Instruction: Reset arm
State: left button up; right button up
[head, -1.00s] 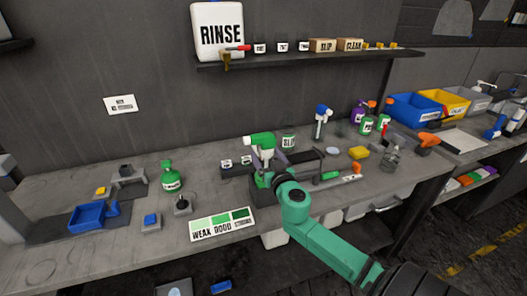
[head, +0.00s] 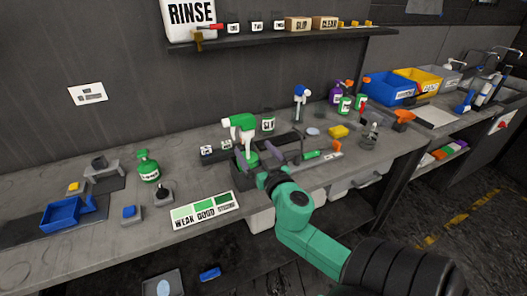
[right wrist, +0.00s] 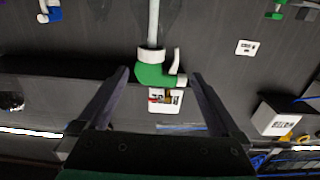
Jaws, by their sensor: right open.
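My right gripper (head: 258,157) is open at the middle of the workbench (head: 100,235), with its fingers near a spray bottle (head: 241,123) that has a green and white trigger head. In the right wrist view, the open fingers (right wrist: 160,85) stand apart. The green and white spray head (right wrist: 155,75) shows in the gap between their tips, with nothing clamped. The lower part of the bottle is partly hidden by the gripper in the head view. My left gripper is not in view.
A yellow sponge (head: 338,131) and several bottles stand to the right. A shelf (head: 270,38) with a RINSE jug (head: 190,14) is above.

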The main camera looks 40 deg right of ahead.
jog(key=b+v, duration=0.1)
jog(key=v, duration=0.5)
jog(key=shift+s+b, duration=0.2)
jog(key=shift+b, duration=0.1)
